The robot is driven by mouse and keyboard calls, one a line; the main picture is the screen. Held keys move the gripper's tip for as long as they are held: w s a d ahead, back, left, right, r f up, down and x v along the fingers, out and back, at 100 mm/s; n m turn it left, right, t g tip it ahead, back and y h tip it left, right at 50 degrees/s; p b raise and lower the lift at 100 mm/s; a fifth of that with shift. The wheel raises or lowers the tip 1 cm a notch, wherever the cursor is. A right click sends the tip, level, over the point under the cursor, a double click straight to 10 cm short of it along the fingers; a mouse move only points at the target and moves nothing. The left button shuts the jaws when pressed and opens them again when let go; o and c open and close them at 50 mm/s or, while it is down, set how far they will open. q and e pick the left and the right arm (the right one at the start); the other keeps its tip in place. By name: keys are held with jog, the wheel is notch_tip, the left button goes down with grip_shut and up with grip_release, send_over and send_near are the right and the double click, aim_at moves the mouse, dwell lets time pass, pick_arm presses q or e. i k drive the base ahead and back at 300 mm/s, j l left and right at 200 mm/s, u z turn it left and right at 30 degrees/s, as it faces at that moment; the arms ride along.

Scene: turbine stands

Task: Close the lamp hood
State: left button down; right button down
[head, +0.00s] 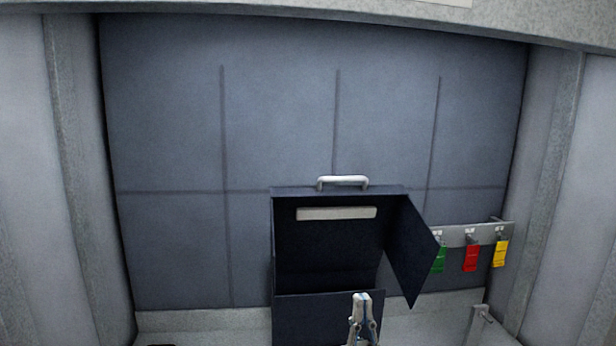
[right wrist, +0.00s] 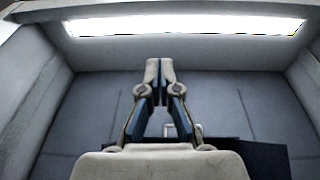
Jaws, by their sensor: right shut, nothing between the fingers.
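The lamp hood (head: 290,250) is a dark navy box-like housing low in the middle of the head view. Its front stands open and shows a black inside with a pale lamp strip (head: 336,213). A white bar handle (head: 343,181) sits on its top edge, and a dark panel (head: 413,250) angles out on its right. My right gripper (head: 362,298) is shut and empty, in front of the hood's lower front and below the handle in the picture. In the right wrist view, its fingertips (right wrist: 158,68) meet, with the handle (right wrist: 170,129) partly visible behind the fingers. My left gripper is not in view.
Right of the hood, a grey rack (head: 475,234) holds a green tag (head: 439,259), a red tag (head: 471,258) and a yellow tag (head: 500,254). A grey bracket (head: 483,317) stands below it. The panelled back wall (head: 280,120) above the hood is clear.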

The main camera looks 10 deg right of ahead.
aim_at(318, 228)
jog(key=i, duration=1.35)
